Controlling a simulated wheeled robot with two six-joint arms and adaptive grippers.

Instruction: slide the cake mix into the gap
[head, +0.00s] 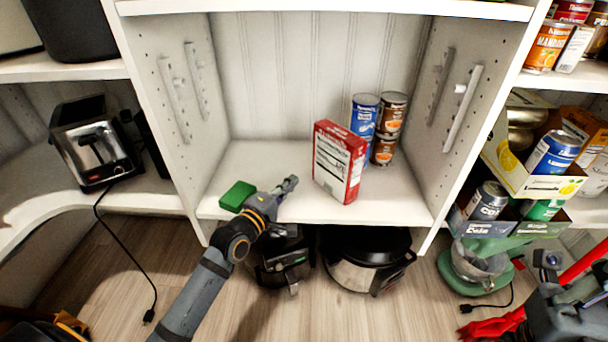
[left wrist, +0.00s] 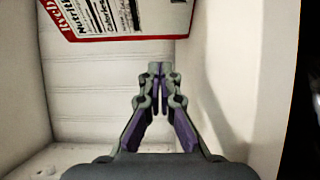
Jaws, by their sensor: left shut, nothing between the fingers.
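The cake mix appears to be the red and white box (head: 339,162), upright on the middle shelf near its front, with a nutrition panel on its side. Part of it also shows at the top of the left wrist view (left wrist: 115,20). Blue cans (head: 364,116) and brown cans (head: 391,116) stand stacked just behind it to the right. My left gripper (head: 291,183) is shut and empty, left of the box and apart from it. Its closed fingers show in the left wrist view (left wrist: 160,70). My right arm is at the lower right; its fingers cannot be made out.
A green block (head: 237,195) shows beside my left wrist. A toaster (head: 95,145) stands left, drink cans (head: 552,152) right. A cooker (head: 365,260) is below.

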